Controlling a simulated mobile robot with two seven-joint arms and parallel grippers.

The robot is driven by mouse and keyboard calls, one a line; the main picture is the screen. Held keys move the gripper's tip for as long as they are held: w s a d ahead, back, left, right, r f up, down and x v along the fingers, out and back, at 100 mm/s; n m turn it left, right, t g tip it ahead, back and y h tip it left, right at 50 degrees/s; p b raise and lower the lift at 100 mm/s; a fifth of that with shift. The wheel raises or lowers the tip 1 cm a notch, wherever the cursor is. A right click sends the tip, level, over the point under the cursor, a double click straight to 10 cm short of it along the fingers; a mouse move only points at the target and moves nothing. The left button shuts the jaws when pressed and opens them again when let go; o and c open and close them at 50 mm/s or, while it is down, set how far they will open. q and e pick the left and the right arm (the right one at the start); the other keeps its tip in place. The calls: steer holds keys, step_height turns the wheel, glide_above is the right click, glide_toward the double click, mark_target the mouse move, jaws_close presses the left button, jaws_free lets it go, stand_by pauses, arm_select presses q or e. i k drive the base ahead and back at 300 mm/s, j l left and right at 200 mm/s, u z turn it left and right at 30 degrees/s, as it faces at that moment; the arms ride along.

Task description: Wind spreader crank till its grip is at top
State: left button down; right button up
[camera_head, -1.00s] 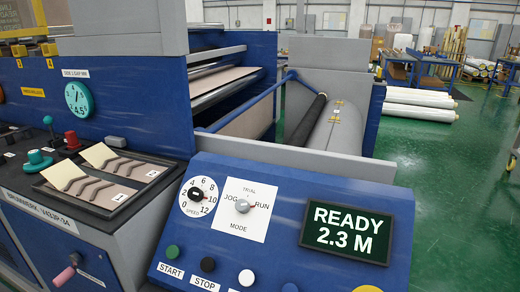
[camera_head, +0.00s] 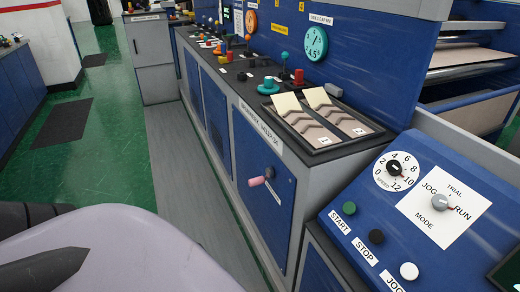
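A small crank with a pink grip (camera_head: 256,181) sits on the blue front panel (camera_head: 262,205) of the machine, below the sample tray. Its dark hub (camera_head: 270,172) is up and to the right of the grip, so the grip is to the left of the hub and slightly lower, not at the top. Neither gripper can be made out. Pale lavender and dark parts of my own body fill the lower left corner, well apart from the crank.
A sloped control panel (camera_head: 345,190) with knobs and buttons juts out right of the crank. A tray (camera_head: 322,150) of samples lies on the console above. A grey floor strip (camera_head: 185,165) runs along the machine; green floor (camera_head: 110,150) lies open to the left.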

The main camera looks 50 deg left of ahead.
mark_target(252, 183)
steer(key=k+z, duration=0.2)
steer(key=k, duration=0.4)
steer(key=l+z, duration=0.1)
steer(key=z, duration=1.15)
steer(key=j+z, duration=0.2)
steer(key=z, duration=0.15)
steer(key=k+j+z, duration=0.15)
steer(key=z, duration=0.2)
steer(key=k+j, duration=0.25)
steer(key=j, duration=0.2)
steer(key=k+j, duration=0.25)
steer(key=j, duration=0.2)
steer(key=k+j, duration=0.2)
steer(key=j, duration=0.25)
steer(key=k+j, duration=0.25)
steer(key=j, duration=0.2)
steer(key=k+j, duration=0.25)
steer(key=j, duration=0.2)
steer(key=k+j, duration=0.25)
steer(key=j, duration=0.2)
steer(key=k+j, duration=0.25)
steer(key=j, duration=0.2)
steer(key=k+j, duration=0.25)
steer(key=j, duration=0.2)
